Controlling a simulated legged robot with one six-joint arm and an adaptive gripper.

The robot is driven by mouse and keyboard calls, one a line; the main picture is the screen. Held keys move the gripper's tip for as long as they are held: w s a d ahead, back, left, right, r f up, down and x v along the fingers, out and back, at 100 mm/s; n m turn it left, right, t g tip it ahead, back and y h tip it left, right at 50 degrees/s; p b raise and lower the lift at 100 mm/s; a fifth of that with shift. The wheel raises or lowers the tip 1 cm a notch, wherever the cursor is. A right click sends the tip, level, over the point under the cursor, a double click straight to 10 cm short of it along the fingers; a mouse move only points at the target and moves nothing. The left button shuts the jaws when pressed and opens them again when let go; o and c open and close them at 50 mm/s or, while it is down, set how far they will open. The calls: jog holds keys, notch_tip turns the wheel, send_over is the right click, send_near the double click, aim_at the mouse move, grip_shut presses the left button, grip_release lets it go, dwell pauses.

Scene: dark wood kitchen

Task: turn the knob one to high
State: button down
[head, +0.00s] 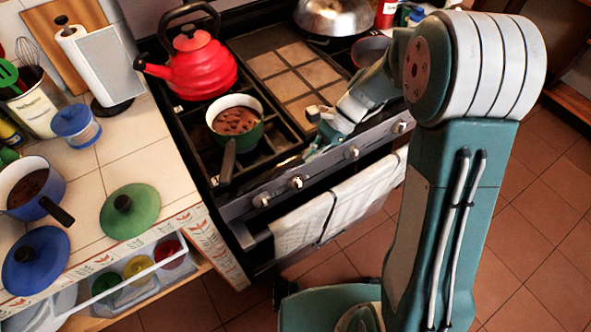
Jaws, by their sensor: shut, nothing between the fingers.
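The stove's front panel (325,168) carries a row of silver knobs. The leftmost knob (262,200) and the one beside it (296,182) sit at the left end. Another knob (352,152) is right of the middle, and one more (400,126) is near the right end. I cannot read their markings or settings, nor tell which is knob one. My gripper (317,128) is shut and empty, over the stove's front edge, above and behind the panel's middle. It appears apart from the visible knobs. My forearm covers part of the stovetop.
A green pot (236,122) with brown food stands on the front left burner, its handle jutting forward. A red kettle (193,65) is behind it. Towels (345,200) hang on the oven rail. The left counter (150,160) holds lids and a blue pot (38,190).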

aim_at(268, 196)
jog(key=x, duration=0.3)
jog(key=shift+s+a, duration=0.1)
jog(key=shift+a, duration=0.4)
jog(key=x, duration=0.3)
jog(key=d+x, duration=0.1)
jog(key=x, duration=0.1)
jog(key=shift+s+f, duration=0.2)
jog(key=shift+f, duration=0.2)
jog(key=a, duration=0.1)
jog(key=s+a, duration=0.1)
jog(key=a, duration=0.1)
jog(key=s+a, duration=0.1)
jog(key=shift+a, duration=0.25)
jog(key=shift+d, duration=0.3)
jog(key=shift+a, duration=0.15)
